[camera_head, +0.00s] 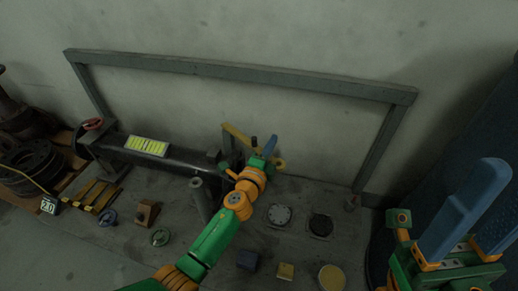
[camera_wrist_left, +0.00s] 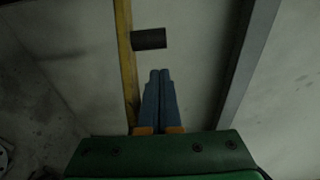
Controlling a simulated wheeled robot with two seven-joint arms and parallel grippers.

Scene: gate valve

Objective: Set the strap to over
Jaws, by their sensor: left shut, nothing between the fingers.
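A yellow bar (camera_head: 237,134), which I take to be the strap, stands at the valve's right end by the wall. In the left wrist view the yellow bar (camera_wrist_left: 126,65) runs lengthwise, with a short dark cylindrical knob (camera_wrist_left: 149,39) sticking out to its right. My left gripper (camera_head: 272,140) is shut and empty beside the bar's right side; its blue fingers (camera_wrist_left: 160,72) lie together just below the knob in that view. I cannot tell whether they touch the bar. My arm hides part of the valve. My right gripper (camera_head: 502,187) is open and empty at the right edge.
A dark pipe (camera_head: 180,160) with a yellow-green label (camera_head: 147,145) lies along the wall under a grey frame (camera_head: 240,69). Dark flanges (camera_head: 32,165) and wooden pallets are at left.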

